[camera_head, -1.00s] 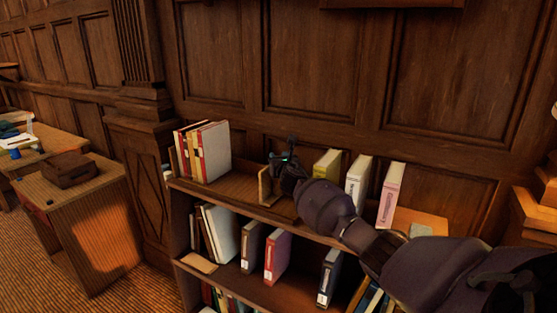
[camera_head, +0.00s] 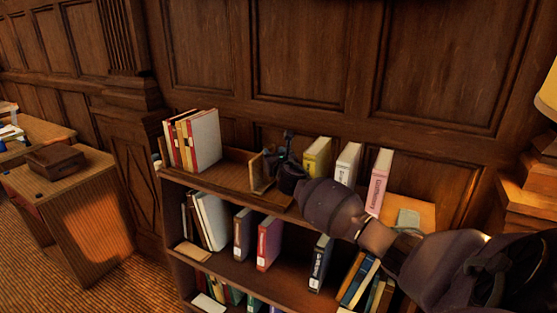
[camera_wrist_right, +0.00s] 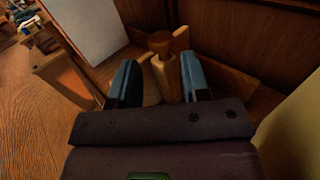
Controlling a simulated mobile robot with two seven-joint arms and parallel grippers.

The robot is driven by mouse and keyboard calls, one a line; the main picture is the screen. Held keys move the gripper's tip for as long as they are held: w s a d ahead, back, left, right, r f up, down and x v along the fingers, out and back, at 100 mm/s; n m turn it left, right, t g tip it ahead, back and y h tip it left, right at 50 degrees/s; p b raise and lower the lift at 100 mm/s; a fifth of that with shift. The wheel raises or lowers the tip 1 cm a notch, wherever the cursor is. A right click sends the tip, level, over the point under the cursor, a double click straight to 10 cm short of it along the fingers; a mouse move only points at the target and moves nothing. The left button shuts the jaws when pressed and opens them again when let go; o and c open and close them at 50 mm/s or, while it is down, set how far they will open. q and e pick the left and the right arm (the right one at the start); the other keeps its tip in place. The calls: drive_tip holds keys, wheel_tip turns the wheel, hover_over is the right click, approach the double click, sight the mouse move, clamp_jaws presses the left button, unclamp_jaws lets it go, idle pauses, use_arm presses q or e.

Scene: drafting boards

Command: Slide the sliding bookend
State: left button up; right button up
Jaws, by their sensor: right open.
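The sliding bookend (camera_head: 259,173) is a light wooden upright on the top shelf, right of a row of books and apart from it. In the right wrist view its wooden post and round knob (camera_wrist_right: 160,42) stand between my fingers. My right gripper (camera_head: 284,158) is at the bookend's right side. In the wrist view its two blue-black fingers (camera_wrist_right: 158,70) are apart, one on each side of the post. I cannot tell whether either finger touches it. My left gripper is not in view.
Several books (camera_head: 205,140) stand at the top shelf's left end. Bare shelf (camera_head: 228,172) lies between them and the bookend. A yellow book (camera_head: 317,158), a white book (camera_head: 347,164) and a pink book (camera_head: 378,182) stand to the right. Lower shelves hold more books.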

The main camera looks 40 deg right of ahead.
drive_tip(key=shift+v, duration=2.3)
